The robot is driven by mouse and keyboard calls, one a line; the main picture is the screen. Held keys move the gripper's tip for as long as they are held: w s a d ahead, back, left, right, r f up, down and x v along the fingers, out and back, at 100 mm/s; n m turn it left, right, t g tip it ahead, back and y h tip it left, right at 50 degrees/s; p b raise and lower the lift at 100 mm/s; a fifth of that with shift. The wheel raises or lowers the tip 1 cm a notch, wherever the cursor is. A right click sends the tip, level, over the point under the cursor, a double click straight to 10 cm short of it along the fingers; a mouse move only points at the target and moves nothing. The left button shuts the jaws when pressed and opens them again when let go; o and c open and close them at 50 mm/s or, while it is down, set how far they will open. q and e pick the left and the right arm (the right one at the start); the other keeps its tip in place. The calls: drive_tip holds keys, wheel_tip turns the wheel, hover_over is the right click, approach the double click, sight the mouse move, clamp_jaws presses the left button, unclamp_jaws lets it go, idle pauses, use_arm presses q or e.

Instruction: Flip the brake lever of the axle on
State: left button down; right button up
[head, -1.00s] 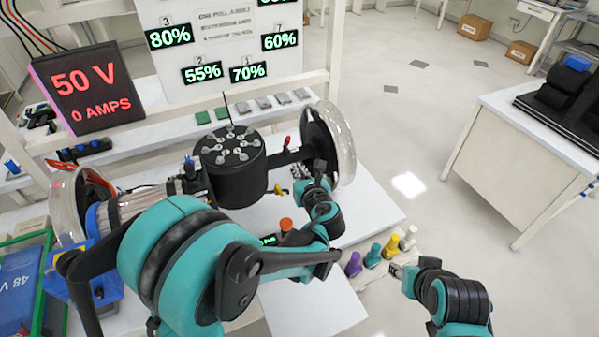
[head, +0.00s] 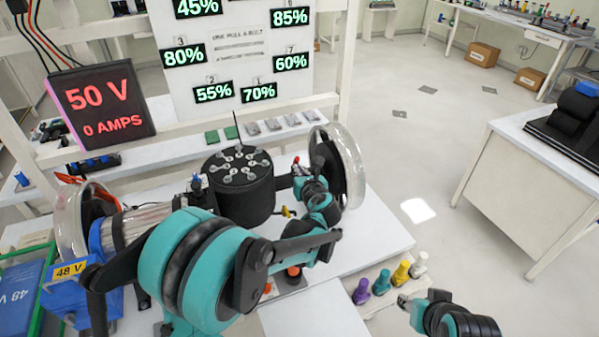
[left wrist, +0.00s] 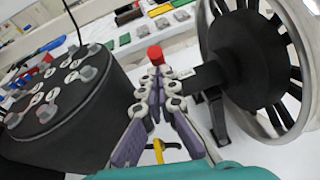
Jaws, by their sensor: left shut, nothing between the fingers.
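The brake lever shows as a red tip (head: 296,160) on the axle between the black drum and the right wheel (head: 345,165). In the left wrist view the red tip (left wrist: 155,54) stands upright just beyond my fingertips, beside the black axle shaft (left wrist: 195,80). The lower part of the lever is hidden behind the fingers. My left gripper (left wrist: 156,75) is shut and empty, close to the red tip; I cannot tell if they touch. In the head view my left gripper (head: 303,172) is at the axle. My right gripper (head: 403,301) is low at the right; its fingers are too small to judge.
The black drum (head: 240,190) with round studs stands left of my left gripper. A yellow handle (head: 287,212) sits below the axle. Several coloured pegs (head: 382,282) stand at the table's front right.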

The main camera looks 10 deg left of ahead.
use_arm(q)
drive_tip(key=shift+r, duration=0.1)
drive_tip(key=shift+w+a+r+g+h+p, duration=0.5)
drive_tip(key=shift+w+r+g+p, duration=0.25)
drive_tip(key=shift+p, duration=0.9)
drive_tip(key=shift+w+a+r+g+p, duration=0.25)
drive_tip(key=shift+w+a+r+p, duration=0.15)
drive_tip(key=shift+w+p, duration=0.15)
drive_tip(key=shift+w+a+r+g+p, duration=0.2)
drive_tip(key=shift+w+a+r+p, duration=0.15)
drive_tip(key=shift+w+p, duration=0.2)
drive_tip(key=w+a, duration=0.2)
drive_tip(key=w, duration=0.1)
drive_tip(key=shift+r, duration=0.35)
drive_tip(key=shift+a, duration=0.1)
